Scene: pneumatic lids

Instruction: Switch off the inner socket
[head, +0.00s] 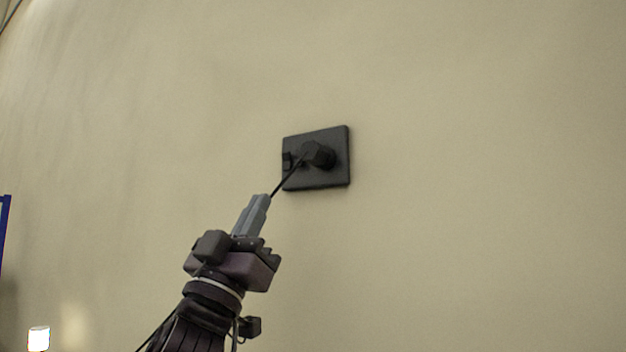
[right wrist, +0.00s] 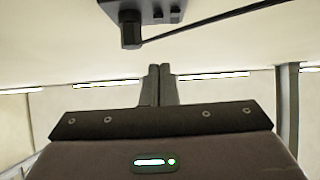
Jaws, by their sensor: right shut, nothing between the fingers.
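A dark socket plate (head: 335,172) is fixed on the beige wall, with a black plug (head: 319,154) in it and a thin cord running down to the left. A small dark switch (head: 287,161) shows at the plate's left edge. My right gripper (head: 262,200) is shut and empty, below and left of the plate; its fingers overlap the cord's line in the head view. In the right wrist view the plate (right wrist: 167,5), plug (right wrist: 131,30) and cord show at the top, apart from the shut fingers (right wrist: 160,70). The left gripper is out of view.
The wall (head: 480,150) around the plate is bare. A small bright white object (head: 38,339) shows at the lower left, and a blue edge (head: 4,235) at the far left. Bright strips and a grey post (right wrist: 288,110) show in the right wrist view.

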